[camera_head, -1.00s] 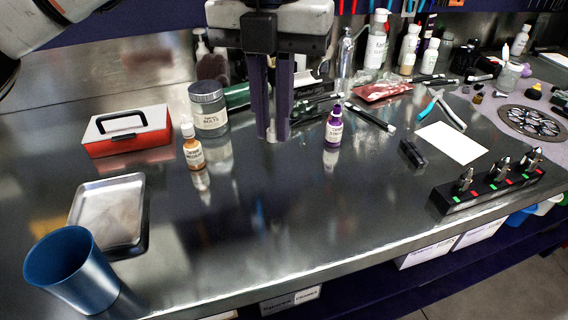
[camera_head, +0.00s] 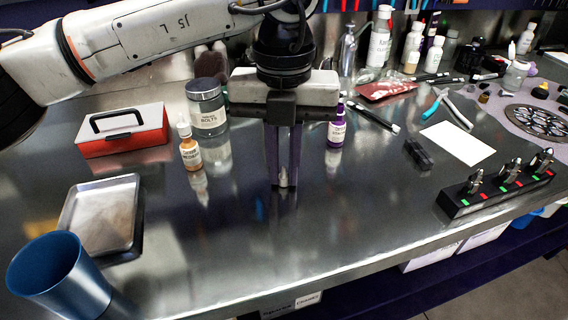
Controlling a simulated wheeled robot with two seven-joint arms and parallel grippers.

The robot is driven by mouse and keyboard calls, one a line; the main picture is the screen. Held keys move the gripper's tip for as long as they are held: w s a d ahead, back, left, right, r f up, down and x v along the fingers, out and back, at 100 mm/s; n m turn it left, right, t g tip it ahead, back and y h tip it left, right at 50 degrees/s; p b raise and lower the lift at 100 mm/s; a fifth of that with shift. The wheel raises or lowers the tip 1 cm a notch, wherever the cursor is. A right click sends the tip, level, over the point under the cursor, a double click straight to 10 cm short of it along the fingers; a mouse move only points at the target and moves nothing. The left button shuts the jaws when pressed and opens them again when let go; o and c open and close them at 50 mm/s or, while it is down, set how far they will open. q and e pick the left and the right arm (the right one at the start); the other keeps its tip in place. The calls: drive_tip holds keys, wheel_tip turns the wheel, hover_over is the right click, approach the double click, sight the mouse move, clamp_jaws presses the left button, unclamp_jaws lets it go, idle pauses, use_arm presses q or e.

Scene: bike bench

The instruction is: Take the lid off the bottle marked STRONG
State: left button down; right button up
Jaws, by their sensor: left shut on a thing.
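My left gripper (camera_head: 284,183) points down over the middle of the bench. Its fingers are shut on a small pale piece at the tips; what it is I cannot tell. A small purple bottle (camera_head: 336,131) stands upright just right of the fingers, its label too small to read surely. Its top is partly close to the gripper's body in the picture. A small orange bottle (camera_head: 190,152) with a white top stands upright to the left, its label also unclear. I cannot tell for sure which one is marked STRONG. My right gripper is not in view.
A grey-lidded jar (camera_head: 207,112) and a red toolbox (camera_head: 122,137) stand at the left. A metal tray (camera_head: 137,248) and a blue cup (camera_head: 60,275) are at the front left. Pliers (camera_head: 457,108), a white card (camera_head: 458,143) and a black rack (camera_head: 497,190) are at the right. The front middle is clear.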

use_arm(q)
drive_tip(key=c, duration=2.2)
unclamp_jaws()
drive_tip(key=shift+f, duration=0.2)
drive_tip(key=o, duration=0.5)
drive_tip(key=shift+c, duration=0.2)
drive_tip(key=shift+r, duration=0.15)
